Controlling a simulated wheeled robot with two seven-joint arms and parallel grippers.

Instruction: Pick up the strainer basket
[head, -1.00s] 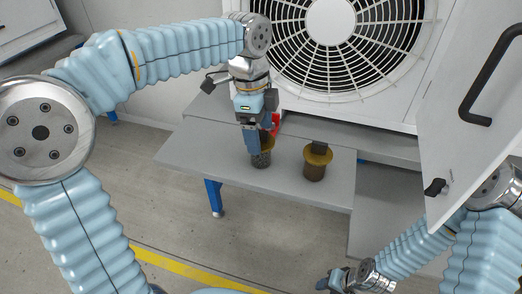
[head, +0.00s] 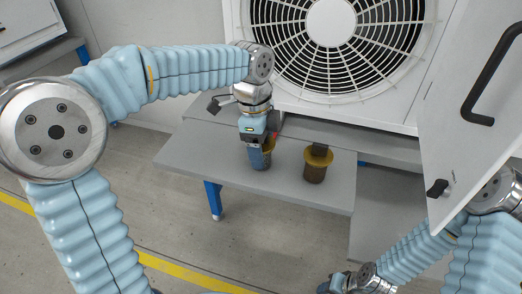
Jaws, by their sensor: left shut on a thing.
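A small strainer basket (head: 268,162) with a yellow rim is on the grey bench, left of a similar one. My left gripper (head: 258,160) reaches down to it from above and is shut on it; its fingers hide much of the basket. The basket looks upright, and I cannot see any gap below it. A second, brownish basket-like part (head: 315,173) with a yellow rim and a dark block on top stands to the right. My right gripper (head: 332,284) is low at the bottom edge, small and partly cut off, away from both.
The grey bench (head: 210,155) is clear to the left. A large fan housing (head: 410,115) stands behind it. An open panel with a black handle (head: 487,75) rises at the right. A small red part (head: 276,135) shows behind my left gripper.

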